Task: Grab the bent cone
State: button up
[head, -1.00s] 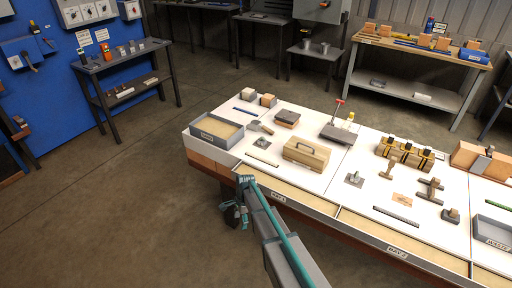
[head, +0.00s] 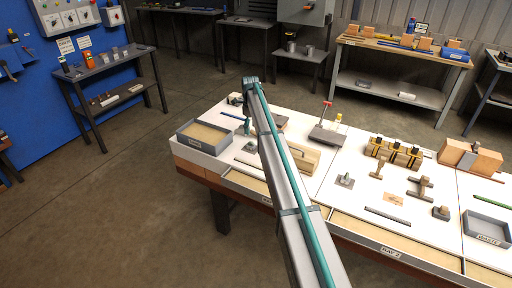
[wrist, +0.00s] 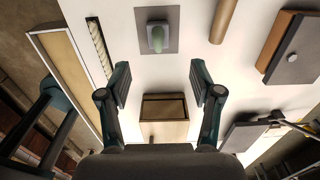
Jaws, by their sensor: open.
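No thing in view can be told for certain as the bent cone. A pale green rounded piece (wrist: 157,38) on a grey square plate stands ahead of my gripper in the wrist view; its exact shape is unclear. It also shows in the head view (head: 251,147), near the arm. In the head view, my arm covers part of this area.
A wooden box with a handle (head: 305,157) is close below the fingers in the wrist view (wrist: 165,112). A striped rod (wrist: 98,45) lies left, a tan cylinder (wrist: 223,20) and a brown grey-topped block (wrist: 295,50) right. A shallow tray (head: 204,136) stands at the table's left end.

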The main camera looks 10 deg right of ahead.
aim_at(251, 142)
notch_tip(251, 142, down, 5)
jog(key=shift+a+r+p, duration=0.1)
jog(key=shift+p, duration=0.4)
jog(key=shift+s+f+p, duration=0.1)
jog(key=shift+f+p, duration=0.95)
jog(key=shift+f, duration=1.6)
grip_shut()
